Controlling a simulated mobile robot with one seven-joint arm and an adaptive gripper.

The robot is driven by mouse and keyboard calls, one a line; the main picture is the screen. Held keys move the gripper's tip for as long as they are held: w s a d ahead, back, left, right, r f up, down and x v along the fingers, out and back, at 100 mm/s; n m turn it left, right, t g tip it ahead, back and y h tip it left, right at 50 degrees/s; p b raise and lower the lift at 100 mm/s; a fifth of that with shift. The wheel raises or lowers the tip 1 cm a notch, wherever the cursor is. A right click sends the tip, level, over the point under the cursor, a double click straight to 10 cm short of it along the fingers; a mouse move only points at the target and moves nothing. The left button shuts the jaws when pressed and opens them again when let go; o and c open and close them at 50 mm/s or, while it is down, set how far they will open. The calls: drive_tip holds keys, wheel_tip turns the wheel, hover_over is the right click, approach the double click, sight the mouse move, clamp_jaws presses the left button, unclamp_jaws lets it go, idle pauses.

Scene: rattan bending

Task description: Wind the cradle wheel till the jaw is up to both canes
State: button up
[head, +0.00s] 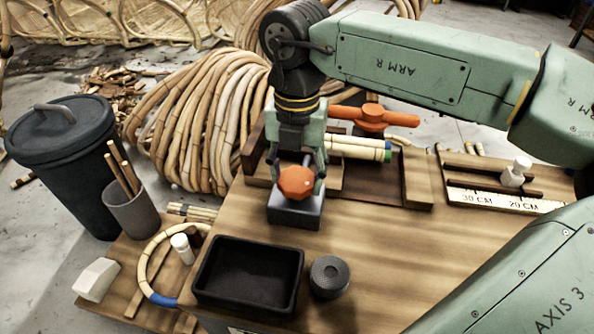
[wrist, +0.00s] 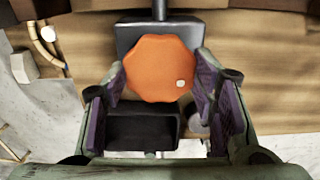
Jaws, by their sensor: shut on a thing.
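The orange lobed wheel (head: 296,181) sits on a dark grey block (head: 296,212) at the table's left part. My gripper (head: 297,178) points down over it with a finger on either side. In the wrist view, the purple-padded fingers are shut on the wheel (wrist: 158,70), which has a small pale knob near its edge. Pale canes (head: 358,148) with green and blue ends lie behind the wheel in the wooden cradle (head: 417,180). My gripper hides their left ends, so I cannot tell how close the jaw is to them.
A second orange handle (head: 372,115) stands behind the canes. A black tray (head: 250,272) and a dark round piece (head: 329,276) stand in front. A ruler board (head: 500,197) lies at the right. A lidded bin (head: 75,160) and a cane coil (head: 205,125) stand left. The table's front middle is clear.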

sight(297, 179)
drive_tip(key=o, duration=1.1)
drive_tip(key=shift+o, duration=0.2)
wheel_tip(297, 179, up, 12)
